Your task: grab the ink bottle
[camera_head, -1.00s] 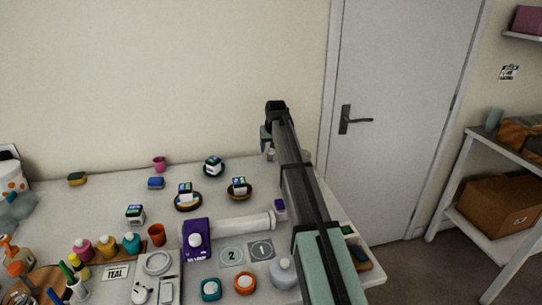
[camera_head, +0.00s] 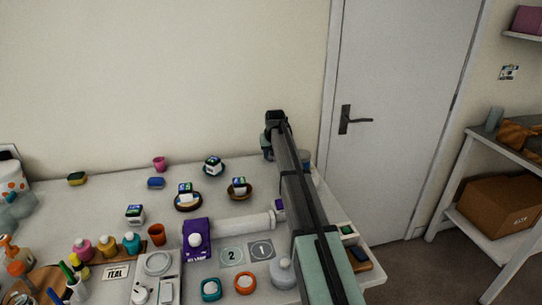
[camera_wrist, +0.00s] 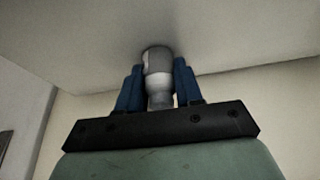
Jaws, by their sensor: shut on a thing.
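The ink bottle (camera_wrist: 158,80) shows in the wrist view as a small, pale grey, bottle-shaped thing with a narrower part toward my gripper. No label on it can be read. My gripper (camera_wrist: 158,92) has its blue fingers on both sides of it and is shut on it. The bottle's far end meets or lies close to a pale flat surface; I cannot tell whether they touch. In the head view, my gripper (camera_head: 267,150) is at the back right of the table, near the wall, and the bottle is not clearly visible there.
The table (camera_head: 110,190) holds small boxes on dishes left of my arm, a purple box (camera_head: 196,240), a white roll (camera_head: 240,223) and several coloured bottles at front left. A door (camera_head: 395,110) stands behind at right. The back left of the table has free room.

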